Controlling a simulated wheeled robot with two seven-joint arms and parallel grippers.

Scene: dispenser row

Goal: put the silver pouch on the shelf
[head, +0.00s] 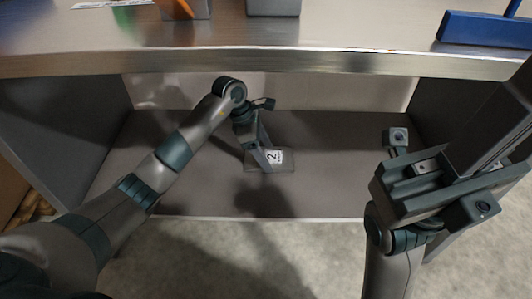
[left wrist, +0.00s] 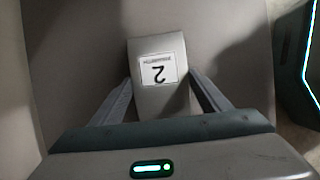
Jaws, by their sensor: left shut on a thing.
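The silver pouch (left wrist: 158,48) bears a white label with a "2" and sits between the two fingers of my left gripper (left wrist: 160,95) in the left wrist view. The fingers are shut on its sides. In the head view the left gripper (head: 262,152) points down inside the shelf bay, with the pouch (head: 286,160) at its tips. The pouch is at the grey shelf board (head: 190,185); I cannot tell whether it rests flat on it. My right gripper (head: 478,135) is at the right, in front of the bay; its jaw opening is unclear.
A steel counter top (head: 300,38) overhangs the bay, close above my left wrist. Side panels (head: 60,125) close the bay at left and right. A blue object (head: 485,30) lies on the counter at the right. The board around the pouch is clear.

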